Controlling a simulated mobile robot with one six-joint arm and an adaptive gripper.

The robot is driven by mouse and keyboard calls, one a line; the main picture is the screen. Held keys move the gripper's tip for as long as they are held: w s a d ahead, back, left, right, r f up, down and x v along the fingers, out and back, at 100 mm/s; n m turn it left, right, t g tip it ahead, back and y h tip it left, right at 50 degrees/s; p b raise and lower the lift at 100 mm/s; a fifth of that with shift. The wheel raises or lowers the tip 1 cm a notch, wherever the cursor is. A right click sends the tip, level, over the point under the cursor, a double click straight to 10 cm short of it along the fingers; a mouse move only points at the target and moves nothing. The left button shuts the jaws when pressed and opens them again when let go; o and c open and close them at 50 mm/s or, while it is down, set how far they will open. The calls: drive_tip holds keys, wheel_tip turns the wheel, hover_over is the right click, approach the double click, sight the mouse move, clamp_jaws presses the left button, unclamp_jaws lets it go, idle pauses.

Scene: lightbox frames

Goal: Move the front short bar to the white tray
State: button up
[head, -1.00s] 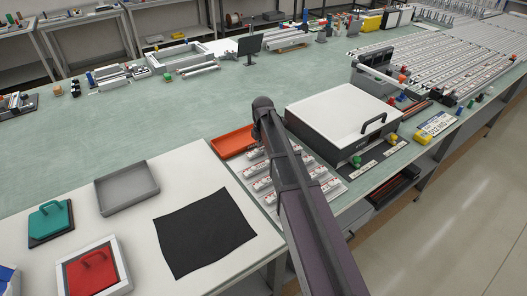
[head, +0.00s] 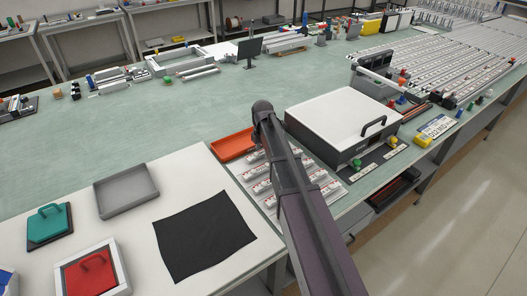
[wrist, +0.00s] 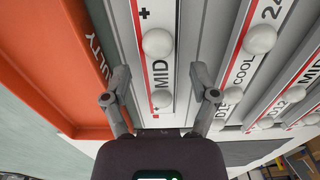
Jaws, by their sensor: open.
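Several pale bars (head: 258,171) lie side by side on a grey area beside the orange tray (head: 232,143) in the head view; my arm covers part of them. I cannot tell there which is the front short bar. In the wrist view, a white bar marked MID (wrist: 160,70), with a red stripe and round white knobs, lies between the fingers of my gripper (wrist: 159,72). My gripper is open, one finger on each side of this bar, and holds nothing. In the head view its fingers are hidden behind my arm. A white-walled tray (head: 149,62) stands on the far table.
The orange tray's wall (wrist: 50,70) is close to the left finger. More bars (wrist: 240,70) lie close on the right. A white-lidded box (head: 340,112) stands right of my arm. A grey tray (head: 104,205) and black cloth (head: 204,233) lie on the near white table.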

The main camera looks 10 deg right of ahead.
sight(263, 155)
drive_tip(key=shift+r, duration=0.15)
wheel_tip(263, 155, up, 12)
drive_tip(key=p, duration=1.2)
drive_tip(key=shift+s, duration=0.1)
idle(0.7)
drive_tip(key=s+m, duration=2.2)
drive_tip(key=s, duration=0.2)
drive_tip(key=shift+d+m, duration=0.2)
drive_tip(key=shift+m, duration=0.1)
